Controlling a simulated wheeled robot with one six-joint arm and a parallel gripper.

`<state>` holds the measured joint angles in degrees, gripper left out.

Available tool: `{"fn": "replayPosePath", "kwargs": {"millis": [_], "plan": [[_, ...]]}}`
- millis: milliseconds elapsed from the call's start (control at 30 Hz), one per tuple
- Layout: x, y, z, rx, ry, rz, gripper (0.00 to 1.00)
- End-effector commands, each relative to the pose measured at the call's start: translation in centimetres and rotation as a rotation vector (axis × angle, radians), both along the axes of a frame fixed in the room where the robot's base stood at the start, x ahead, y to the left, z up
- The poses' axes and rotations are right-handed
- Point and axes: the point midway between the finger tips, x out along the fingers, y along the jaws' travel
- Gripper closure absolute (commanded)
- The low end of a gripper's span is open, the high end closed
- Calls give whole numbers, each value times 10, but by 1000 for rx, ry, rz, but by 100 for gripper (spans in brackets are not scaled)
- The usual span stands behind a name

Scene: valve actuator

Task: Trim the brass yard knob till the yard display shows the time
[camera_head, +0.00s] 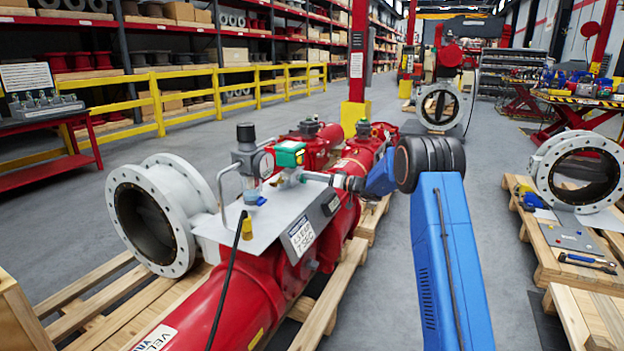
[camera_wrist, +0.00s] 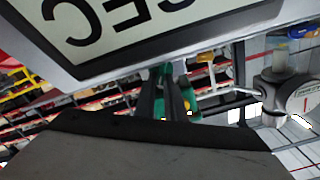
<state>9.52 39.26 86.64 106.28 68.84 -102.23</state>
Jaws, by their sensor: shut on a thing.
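My gripper (camera_head: 338,181) reaches in from the right to the fittings above the grey plate on the red actuator. It is shut on a small part there, at the place of the brass yard knob. The knob is hidden by the jaws, so I cannot make out its turn. In the wrist view the dark fingers (camera_wrist: 166,75) are close together, with green behind them. A small dark panel (camera_head: 331,205), perhaps the yard display, sits at the plate's right edge; I cannot read it.
A green box (camera_head: 289,153) and a round gauge with a grey regulator (camera_head: 247,160) stand close by on the plate. The red actuator (camera_head: 240,300) lies on wooden pallets.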

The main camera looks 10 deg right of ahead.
Motion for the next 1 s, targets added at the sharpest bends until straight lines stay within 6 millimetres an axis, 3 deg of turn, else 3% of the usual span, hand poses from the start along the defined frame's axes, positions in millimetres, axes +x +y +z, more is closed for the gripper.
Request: {"fn": "replayPosePath", "kwargs": {"millis": [300,633,667,733,1000], "plan": [[2,-2,-2,108,148,0,100],[2,-2,-2,115,159,-1,100],[2,-2,-2,115,159,-1,85],[2,-2,-2,115,159,-1,71],[2,-2,-1,115,158,0,71]]}}
